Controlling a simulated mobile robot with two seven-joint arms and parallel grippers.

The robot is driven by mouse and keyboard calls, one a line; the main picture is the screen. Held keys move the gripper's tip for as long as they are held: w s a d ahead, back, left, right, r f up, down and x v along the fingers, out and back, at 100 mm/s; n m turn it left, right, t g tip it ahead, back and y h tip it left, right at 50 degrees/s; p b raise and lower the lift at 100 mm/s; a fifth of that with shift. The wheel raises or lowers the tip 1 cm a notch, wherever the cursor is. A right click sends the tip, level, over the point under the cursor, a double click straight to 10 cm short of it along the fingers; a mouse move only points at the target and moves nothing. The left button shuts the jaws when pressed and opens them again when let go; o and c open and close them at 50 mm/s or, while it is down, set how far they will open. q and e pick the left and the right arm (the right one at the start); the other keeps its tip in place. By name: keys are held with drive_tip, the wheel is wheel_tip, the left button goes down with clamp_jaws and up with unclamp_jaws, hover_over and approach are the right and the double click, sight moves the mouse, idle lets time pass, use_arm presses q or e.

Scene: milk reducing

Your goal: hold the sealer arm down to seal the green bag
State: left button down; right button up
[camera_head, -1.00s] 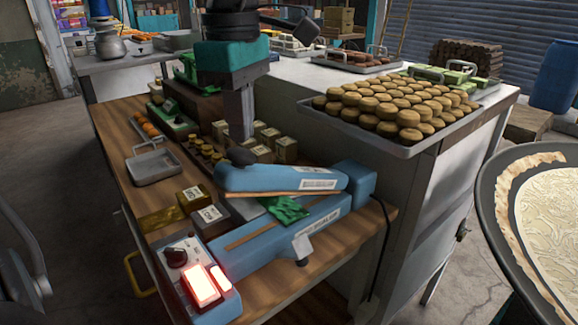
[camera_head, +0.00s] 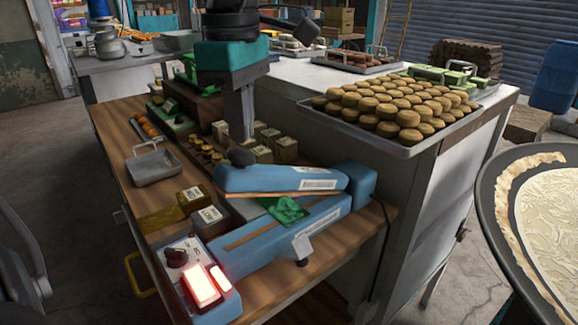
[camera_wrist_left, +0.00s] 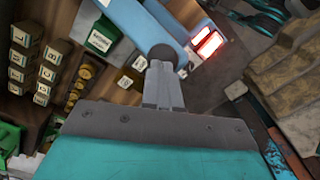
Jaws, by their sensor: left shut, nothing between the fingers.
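The blue sealer (camera_head: 262,245) stands on the wooden shelf with its red switch lit. Its blue sealer arm (camera_head: 282,178) is raised at an angle above the base, with a dark round knob (camera_head: 241,157) at its free end. The green bag (camera_head: 287,207) lies on the base under the raised arm, near the hinge side. My left gripper (camera_head: 242,138) is shut and empty, pointing down just above the knob. In the left wrist view its fingertips (camera_wrist_left: 162,68) are by the knob (camera_wrist_left: 163,53); I cannot tell if they touch. My right gripper is not in view.
Small labelled boxes (camera_head: 286,149) stand behind the sealer. A metal tray (camera_head: 153,167) lies to its left. A tray of round brown cakes (camera_head: 385,103) sits on the counter to the right, and a large pan (camera_head: 490,205) is at the right edge.

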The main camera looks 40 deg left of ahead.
sight(231, 153)
use_arm(q)
drive_tip(key=shift+f, duration=0.15)
idle(0.3)
drive_tip(key=shift+f+b, duration=0.9)
drive_tip(key=shift+f, duration=0.15)
drive_tip(key=shift+s+a+f+b, duration=0.15)
drive_tip(key=shift+s+f+b, duration=0.3)
drive_tip(key=shift+f+b, duration=0.25)
drive_tip(key=shift+s+a+f+b, duration=0.15)
drive_tip(key=shift+s+f+b, duration=0.4)
drive_tip(key=shift+f, duration=0.25)
drive_tip(key=shift+w, duration=0.1)
drive_tip(key=shift+s+a+f+b, duration=0.1)
drive_tip(key=shift+s+f+b, duration=0.25)
drive_tip(key=shift+f+b, duration=0.45)
drive_tip(key=shift+s+a+f+b, duration=0.1)
drive_tip(key=shift+s+f+b, duration=0.2)
drive_tip(key=shift+f+b, duration=0.5)
drive_tip(key=shift+f, duration=0.15)
